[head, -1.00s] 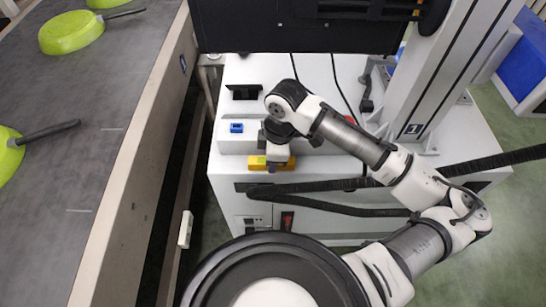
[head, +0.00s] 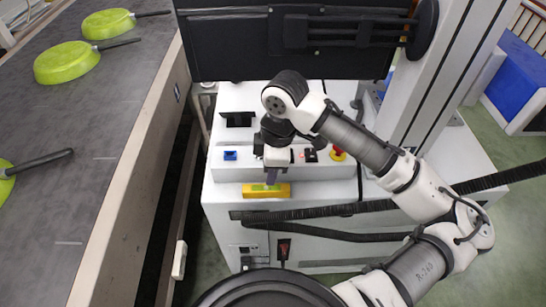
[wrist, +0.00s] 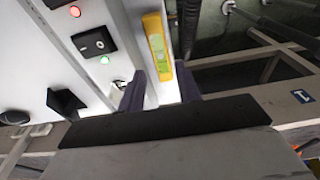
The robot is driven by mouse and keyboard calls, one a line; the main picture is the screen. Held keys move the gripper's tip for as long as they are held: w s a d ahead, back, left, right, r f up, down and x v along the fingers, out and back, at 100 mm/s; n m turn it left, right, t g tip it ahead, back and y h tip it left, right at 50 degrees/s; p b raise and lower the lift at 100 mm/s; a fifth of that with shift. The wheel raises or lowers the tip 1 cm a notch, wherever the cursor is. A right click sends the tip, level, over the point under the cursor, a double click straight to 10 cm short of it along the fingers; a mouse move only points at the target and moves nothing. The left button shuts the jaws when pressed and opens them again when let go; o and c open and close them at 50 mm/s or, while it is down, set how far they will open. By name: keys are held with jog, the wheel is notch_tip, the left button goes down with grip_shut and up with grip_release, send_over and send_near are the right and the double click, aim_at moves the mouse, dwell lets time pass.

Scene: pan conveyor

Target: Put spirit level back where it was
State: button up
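The yellow spirit level (head: 266,190) lies on the white top of the machine cabinet, along its front edge, in front of the raised control box. My gripper (head: 271,176) is above and just behind its middle in the head view. In the wrist view the spirit level (wrist: 157,45) shows with its greenish vial. The two dark fingers of my gripper (wrist: 161,88) are spread wide, with gaps between them and the level's near end. My gripper is open and holds nothing.
The control box (head: 330,170) carries a blue switch (head: 230,155) and a red emergency button (head: 338,154). A black monitor (head: 290,45) stands behind. A conveyor (head: 95,110) with green pans (head: 68,63) runs along the left. A black cable conduit (head: 330,211) crosses the cabinet front.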

jog(key=shift+d+r, duration=0.15)
jog(key=shift+r, duration=0.95)
jog(key=shift+d+r, duration=0.15)
jog(key=shift+r, duration=0.9)
